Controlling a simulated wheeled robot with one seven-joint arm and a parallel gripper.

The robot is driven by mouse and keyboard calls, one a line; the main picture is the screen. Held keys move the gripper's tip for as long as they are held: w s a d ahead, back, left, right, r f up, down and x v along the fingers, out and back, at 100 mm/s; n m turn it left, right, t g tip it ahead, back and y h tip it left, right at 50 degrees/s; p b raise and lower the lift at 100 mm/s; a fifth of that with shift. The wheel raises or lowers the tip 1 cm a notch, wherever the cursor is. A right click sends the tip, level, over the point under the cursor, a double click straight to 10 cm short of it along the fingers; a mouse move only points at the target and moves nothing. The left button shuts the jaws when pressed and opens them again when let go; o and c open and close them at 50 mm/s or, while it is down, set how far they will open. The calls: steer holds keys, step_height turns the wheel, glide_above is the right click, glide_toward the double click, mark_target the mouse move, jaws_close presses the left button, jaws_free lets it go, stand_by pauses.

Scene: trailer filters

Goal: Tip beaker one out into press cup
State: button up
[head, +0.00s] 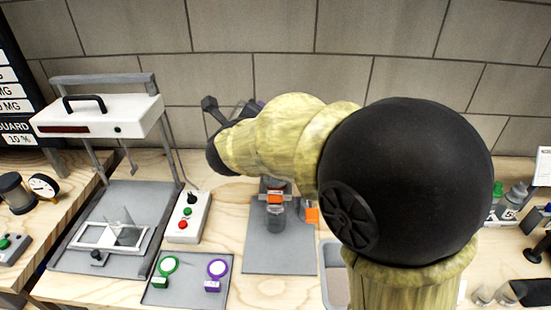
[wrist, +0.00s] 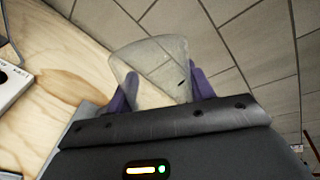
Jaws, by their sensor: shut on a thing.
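My gripper (wrist: 163,88) has purple fingers, shut on a clear beaker (wrist: 152,66) in the wrist view. The wall and wooden table show through the beaker; I cannot make out contents in it. In the head view my arm hides the beaker and most of my gripper; only dark gripper parts (head: 232,112) show, raised above the table before the wall.
A white-topped frame with a black handle (head: 97,115) stands at left. Beside it is a button box (head: 188,218). A grey tray (head: 160,291) holds green and purple rings. Small bottles (head: 508,202) stand at far right. My arm blocks the middle right.

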steer(key=shift+s+d+r+m+t+y+b, duration=0.2)
steer(key=shift+d+r+m+b, duration=0.25)
steer(key=shift+b, duration=1.05)
steer(key=shift+s+d+r+m+t+y+b, duration=0.1)
steer(key=shift+d+m+y+b, duration=0.15)
steer(key=shift+m+b, duration=0.85)
steer(key=shift+n+b, duration=0.35)
steer(key=shift+n, duration=0.2)
steer(key=p, duration=0.2)
steer(key=shift+w+a+r+n+p, duration=0.15)
steer(key=shift+a+n+p, duration=0.1)
steer(key=shift+n+p, duration=0.05)
steer(key=p, duration=0.1)
steer(key=a+n+p, duration=0.1)
steer(key=p, duration=0.1)
steer(key=shift+w+f+h, duration=0.15)
steer(key=shift+f+h, duration=0.2)
steer(key=shift+f+n+p, duration=0.15)
steer(key=shift+n+p, duration=0.15)
steer(key=shift+p, duration=0.35)
steer(key=shift+f, duration=0.3)
steer(key=shift+a+g+p, duration=0.15)
steer(key=shift+g+p, duration=0.3)
steer(key=shift+g, duration=0.05)
